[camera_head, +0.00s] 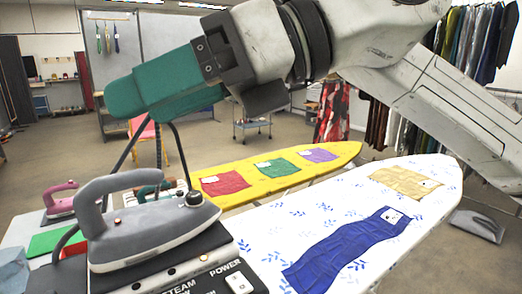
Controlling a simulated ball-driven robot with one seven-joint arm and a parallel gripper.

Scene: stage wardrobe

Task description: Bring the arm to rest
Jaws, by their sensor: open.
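My arm reaches in from the upper right across the top of the picture. My gripper (138,106), with teal fingers, points left above the floor and the ironing area. It is open and nothing shows between its fingers. The farther finger is partly hidden behind the nearer one. The gripper appears raised above a grey iron (150,230), apart from it.
A white leaf-patterned ironing board (300,225) holds a blue cloth (345,250) and a tan cloth (405,183). Behind it, a yellow board (335,153) holds red, green and purple cloths. A pink iron (62,200) stands at left. Clothes racks and a cart (252,125) stand farther back.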

